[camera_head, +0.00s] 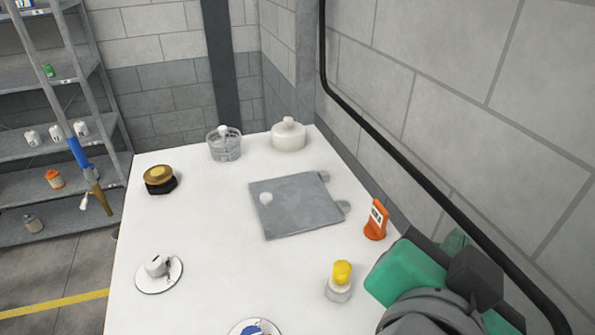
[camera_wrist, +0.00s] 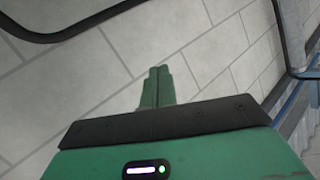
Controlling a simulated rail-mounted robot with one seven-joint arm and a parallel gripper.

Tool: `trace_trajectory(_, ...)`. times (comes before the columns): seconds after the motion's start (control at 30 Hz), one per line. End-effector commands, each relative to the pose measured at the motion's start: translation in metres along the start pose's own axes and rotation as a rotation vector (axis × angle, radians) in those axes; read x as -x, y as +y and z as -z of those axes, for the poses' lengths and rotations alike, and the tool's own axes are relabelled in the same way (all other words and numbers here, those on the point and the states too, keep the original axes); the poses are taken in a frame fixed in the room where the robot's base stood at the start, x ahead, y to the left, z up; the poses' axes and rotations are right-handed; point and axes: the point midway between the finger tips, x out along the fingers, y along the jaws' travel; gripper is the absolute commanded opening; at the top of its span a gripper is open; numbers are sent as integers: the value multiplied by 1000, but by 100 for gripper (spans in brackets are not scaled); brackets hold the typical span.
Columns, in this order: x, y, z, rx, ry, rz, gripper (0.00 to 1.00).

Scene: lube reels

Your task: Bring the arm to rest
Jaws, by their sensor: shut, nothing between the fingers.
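In the wrist view my gripper (camera_wrist: 158,72) is shut, its green fingers pressed together with nothing between them. The fingers stick out past the dark edge of my green gripper body and have the grey block wall behind them. In the head view my arm, with green, grey and black parts, is folded at the lower right, beside the table's right edge and close to the wall. The fingertips cannot be made out in the head view.
A black hose (camera_head: 405,155) runs along the wall. Shelves (camera_head: 60,105) stand left.

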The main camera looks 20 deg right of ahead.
Motion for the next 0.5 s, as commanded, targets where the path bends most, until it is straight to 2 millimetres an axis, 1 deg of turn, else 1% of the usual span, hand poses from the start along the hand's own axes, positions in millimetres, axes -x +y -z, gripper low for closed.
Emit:
trace_trajectory(0.03, 8, -22, 22, 48, 128, 94, 0)
trace_trajectory(0.07, 16, -38, 33, 73, 204, 165, 0)
trace_trajectory(0.1, 30, -61, 44, 105, 299, 264, 0)
trace_trajectory(0.17, 54, -93, 52, 142, 416, 412, 0)
trace_trajectory(0.2, 71, -112, 52, 159, 478, 508, 0)
trace_trajectory(0.27, 98, -137, 48, 172, 551, 649, 0)
trace_trajectory(0.3, 116, -150, 42, 174, 587, 740, 0)
trace_trajectory(0.37, 142, -167, 30, 165, 626, 876, 0)
trace_trajectory(0.43, 174, -180, 13, 134, 651, 1033, 0)
trace_trajectory(0.47, 182, -188, 36, 126, 656, 1039, 0)
trace_trajectory(0.5, 186, -193, 54, 125, 654, 1033, 0)
